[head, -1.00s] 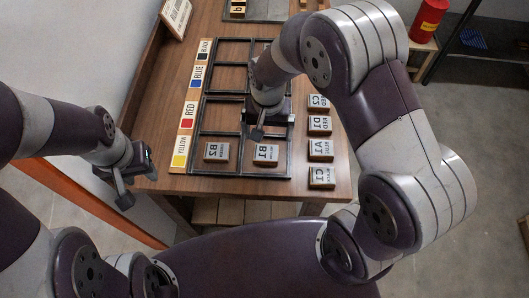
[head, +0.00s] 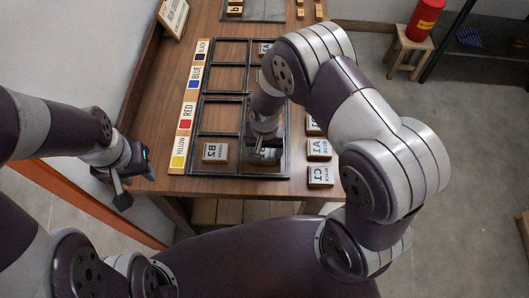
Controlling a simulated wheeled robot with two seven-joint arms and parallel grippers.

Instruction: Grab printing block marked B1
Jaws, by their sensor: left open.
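My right gripper (head: 264,153) is over the lower right compartment of the black-framed tray (head: 243,133), where block B1 lies. The gripper and wrist cover nearly all of B1, and I cannot tell whether the fingers touch it or are open or shut. Block B2 (head: 215,152) lies face up in the lower left compartment beside it. My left gripper (head: 128,182) is open and empty, left of the table, away from the blocks.
Blocks A1 (head: 319,149) and C1 (head: 320,176) stand at the table's right edge, with others partly hidden by my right arm. A colour label strip (head: 187,110) runs along the tray's left. A red extinguisher (head: 425,19) stands on a stool (head: 406,58) behind.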

